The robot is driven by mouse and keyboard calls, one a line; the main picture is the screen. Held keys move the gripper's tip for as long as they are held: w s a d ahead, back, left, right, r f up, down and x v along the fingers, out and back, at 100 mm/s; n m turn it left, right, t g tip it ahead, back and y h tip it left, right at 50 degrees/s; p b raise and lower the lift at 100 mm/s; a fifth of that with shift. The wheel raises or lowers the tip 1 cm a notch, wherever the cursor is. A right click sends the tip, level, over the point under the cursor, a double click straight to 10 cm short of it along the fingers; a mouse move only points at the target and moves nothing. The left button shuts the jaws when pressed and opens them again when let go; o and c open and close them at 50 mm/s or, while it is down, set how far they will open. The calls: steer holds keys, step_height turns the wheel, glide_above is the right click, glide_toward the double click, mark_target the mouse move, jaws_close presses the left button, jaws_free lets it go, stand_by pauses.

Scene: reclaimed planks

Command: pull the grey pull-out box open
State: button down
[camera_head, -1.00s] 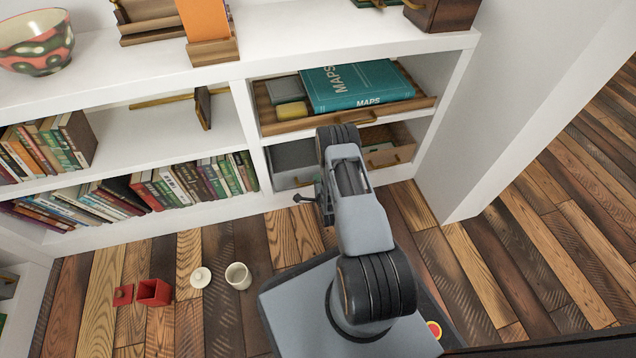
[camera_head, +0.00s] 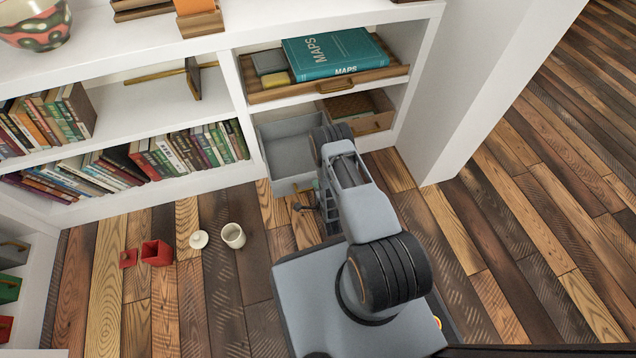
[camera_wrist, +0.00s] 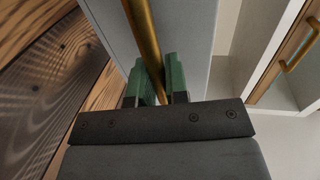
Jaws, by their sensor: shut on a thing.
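The grey pull-out box (camera_head: 290,141) sits in the lower right compartment of the white shelf and sticks out past the shelf front; its inside shows and looks empty. My gripper (camera_head: 326,200) is at the box's front, partly hidden by my arm in the head view. In the wrist view my gripper (camera_wrist: 160,84) has its green fingers shut on the brass handle (camera_wrist: 145,40) of the box. The box's grey front (camera_wrist: 184,40) is just beyond the fingers.
A wooden box (camera_head: 372,122) stands to the right in the same compartment. Above is a wooden tray (camera_head: 270,94) with a MAPS book (camera_head: 335,55). A red box (camera_head: 157,253), white cup (camera_head: 233,236) and lid (camera_head: 199,239) are on the floor at left.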

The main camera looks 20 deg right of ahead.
steer(key=shift+s, duration=0.35)
steer(key=c, duration=1.1)
jaws_free()
steer(key=shift+r, duration=0.1)
